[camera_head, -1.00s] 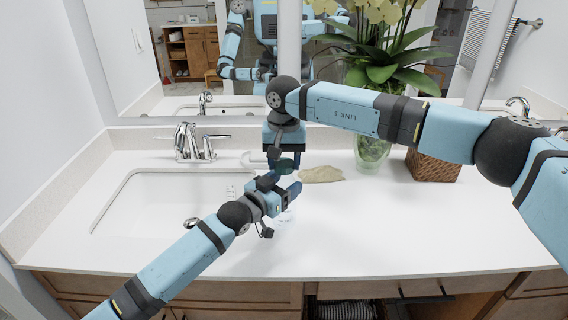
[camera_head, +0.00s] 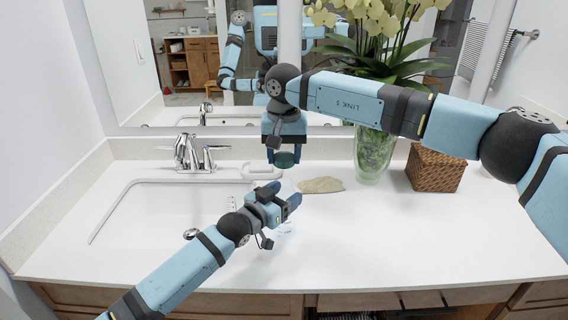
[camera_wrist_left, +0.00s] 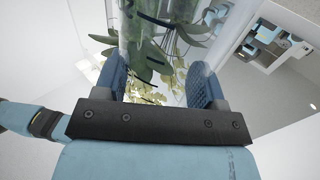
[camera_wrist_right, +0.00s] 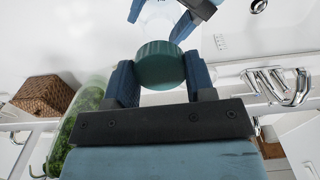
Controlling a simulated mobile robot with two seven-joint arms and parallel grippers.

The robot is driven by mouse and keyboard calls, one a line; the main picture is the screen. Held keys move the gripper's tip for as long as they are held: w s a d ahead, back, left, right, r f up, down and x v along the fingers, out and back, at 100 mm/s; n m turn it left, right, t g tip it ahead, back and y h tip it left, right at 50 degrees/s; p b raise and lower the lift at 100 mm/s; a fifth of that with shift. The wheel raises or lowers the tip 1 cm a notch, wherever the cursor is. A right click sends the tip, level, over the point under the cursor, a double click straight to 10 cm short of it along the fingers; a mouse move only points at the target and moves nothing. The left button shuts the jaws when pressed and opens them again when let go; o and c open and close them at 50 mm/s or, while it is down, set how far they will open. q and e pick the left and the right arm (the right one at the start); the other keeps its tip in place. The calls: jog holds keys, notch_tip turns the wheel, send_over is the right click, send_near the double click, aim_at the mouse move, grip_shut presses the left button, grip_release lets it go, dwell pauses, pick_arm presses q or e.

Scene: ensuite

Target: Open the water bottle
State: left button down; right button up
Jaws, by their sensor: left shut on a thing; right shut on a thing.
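The clear water bottle (camera_head: 286,229) is hard to see against the white counter. My left gripper (camera_head: 286,196) is shut on its body. In the left wrist view the see-through bottle (camera_wrist_left: 165,60) fills the space between the fingers. The dark green cap (camera_head: 287,159) is in my right gripper (camera_head: 284,157), which is shut on it above the left gripper. In the right wrist view the green cap (camera_wrist_right: 160,65) sits between the fingers, with the bottle (camera_wrist_right: 158,20) and left fingers beyond it. The cap is apart from the bottle's top.
A sink (camera_head: 165,215) with a chrome faucet (camera_head: 190,152) is at left. A beige cloth-like item (camera_head: 321,185) lies behind the bottle. A glass vase (camera_head: 373,155) with orchids and a woven box (camera_head: 434,168) stand at right. The front right counter is clear.

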pick_arm(q)
jog(key=shift+c, duration=0.6)
grip_release()
